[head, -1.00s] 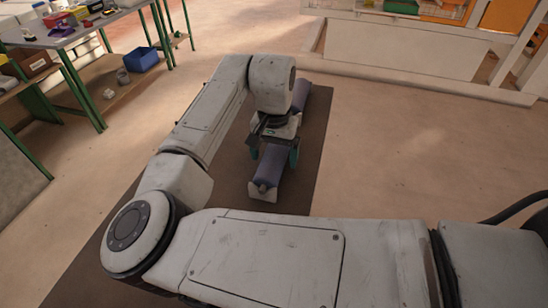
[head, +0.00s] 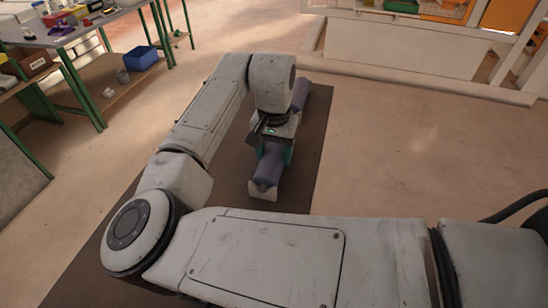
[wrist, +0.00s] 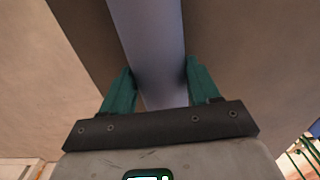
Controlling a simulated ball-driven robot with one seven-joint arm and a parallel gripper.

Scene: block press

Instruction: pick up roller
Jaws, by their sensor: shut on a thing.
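The roller (head: 268,167) is a long grey-blue cylinder with a pale piece at its near end. It lies on or just above the dark mat (head: 229,190) in the head view; I cannot tell which. My gripper (head: 273,152) is over the roller's near part with a green finger on each side. In the wrist view, my gripper (wrist: 158,92) is shut on the roller (wrist: 150,45), one green finger against each side. My wrist hides the roller's middle in the head view.
A workbench (head: 85,35) with several small items and a blue bin (head: 140,58) on its lower shelf stands at the left. A pale low wall (head: 400,52) runs along the back. The floor right of the mat is clear.

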